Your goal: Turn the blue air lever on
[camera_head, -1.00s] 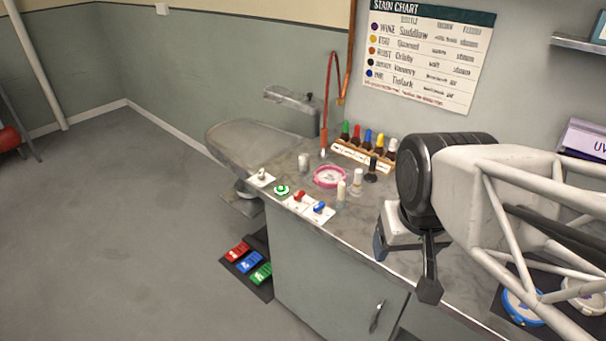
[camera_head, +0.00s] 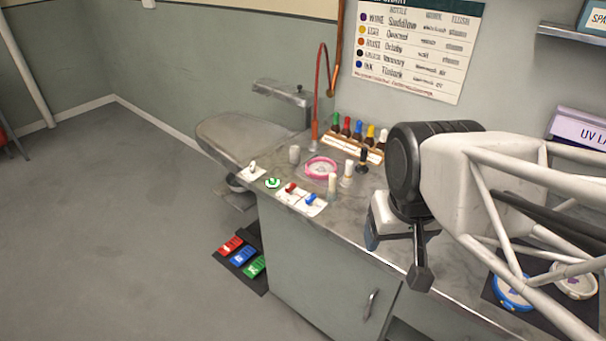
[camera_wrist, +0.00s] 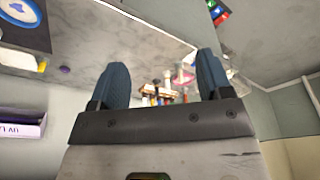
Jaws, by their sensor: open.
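The blue air lever (camera_head: 311,199) sits on a white plate near the front edge of the marble counter (camera_head: 345,222). A red lever (camera_head: 291,188) is just left of it, then a green round knob (camera_head: 272,183) and a white lever (camera_head: 252,167). My gripper (camera_head: 395,240) is over the counter to the right of the blue lever, apart from it. In the wrist view my gripper (camera_wrist: 160,85) shows two blue fingers spread wide with nothing between them. The blue lever cannot be made out in the wrist view.
White bottles (camera_head: 332,186) and a pink ring dish (camera_head: 321,168) stand behind the levers. A rack of coloured bottles (camera_head: 352,147) is at the wall, beside a red hose (camera_head: 319,85). Coloured pedals (camera_head: 242,256) lie on the floor. The floor at left is clear.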

